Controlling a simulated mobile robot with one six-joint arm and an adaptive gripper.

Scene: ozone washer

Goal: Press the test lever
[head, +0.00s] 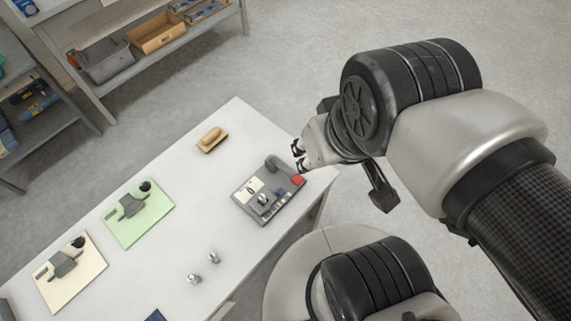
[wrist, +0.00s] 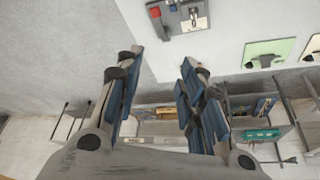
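A grey test device (head: 268,196) sits near the right end of the white table in the head view. It has a red block (head: 298,180), a small metal fitting with a dark base, blue parts, and a dark rounded part (head: 271,162) at its far edge. I cannot tell for sure which part is the test lever. The device (wrist: 186,20) also shows at the top of the wrist view, partly cut off. My gripper (head: 298,156) is above the table's right end, apart from the device. In the wrist view my gripper (wrist: 158,72) has its fingers spread, with nothing between them.
A green board (head: 139,212) and a cream board (head: 70,270), each with a grey tool, lie on the left. A tan brush-like block (head: 211,139) lies behind the device. Two small metal pieces (head: 204,267) stand near the front edge. Shelves (head: 150,45) stand behind, across open floor.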

